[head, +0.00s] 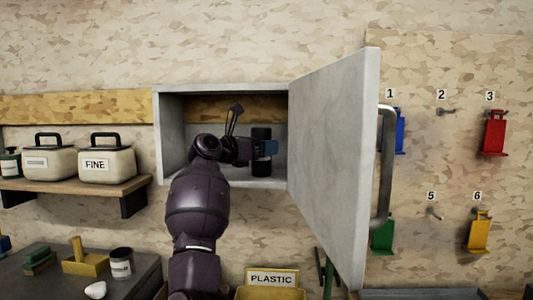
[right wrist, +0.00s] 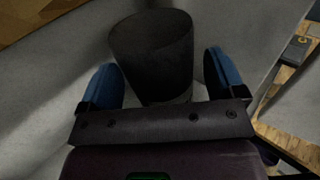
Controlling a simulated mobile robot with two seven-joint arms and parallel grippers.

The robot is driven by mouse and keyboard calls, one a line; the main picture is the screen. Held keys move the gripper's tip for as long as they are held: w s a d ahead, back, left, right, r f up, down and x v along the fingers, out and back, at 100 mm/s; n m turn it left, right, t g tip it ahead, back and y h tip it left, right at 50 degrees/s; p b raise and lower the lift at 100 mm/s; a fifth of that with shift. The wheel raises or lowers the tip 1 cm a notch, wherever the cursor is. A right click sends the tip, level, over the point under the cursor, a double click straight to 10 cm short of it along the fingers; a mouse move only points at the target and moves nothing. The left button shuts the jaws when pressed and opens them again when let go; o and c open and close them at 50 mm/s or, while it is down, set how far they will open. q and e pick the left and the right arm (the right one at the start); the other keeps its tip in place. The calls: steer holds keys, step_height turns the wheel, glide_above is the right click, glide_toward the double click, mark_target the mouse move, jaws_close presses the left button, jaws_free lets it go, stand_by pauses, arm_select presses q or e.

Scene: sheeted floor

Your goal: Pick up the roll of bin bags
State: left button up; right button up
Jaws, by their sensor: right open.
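The roll of bin bags (head: 261,133) is a black cylinder standing upright inside the open grey wall cabinet (head: 172,140). My right arm reaches into the cabinet, and its gripper (head: 269,148) is at the roll's mid-height. In the right wrist view, the roll (right wrist: 152,50) stands between the two blue fingers of the right gripper (right wrist: 162,66). The jaws are open, with a small gap showing on the right side of the roll. My left gripper is not in view.
The cabinet door (head: 335,160) stands open to the right, with a long grey handle (head: 387,170). A shelf (head: 75,190) with lidded tubs is at left. Numbered hooks with coloured holders are at right. A bin labelled PLASTIC (head: 271,280) is below.

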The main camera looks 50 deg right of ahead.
steer(key=shift+s+d+r, duration=0.1)
steer(key=shift+s+d, duration=0.05)
steer(key=shift+d, duration=0.25)
steer(key=shift+a, duration=0.2)
steer(key=shift+c, duration=0.5)
steer(key=c, duration=1.1)
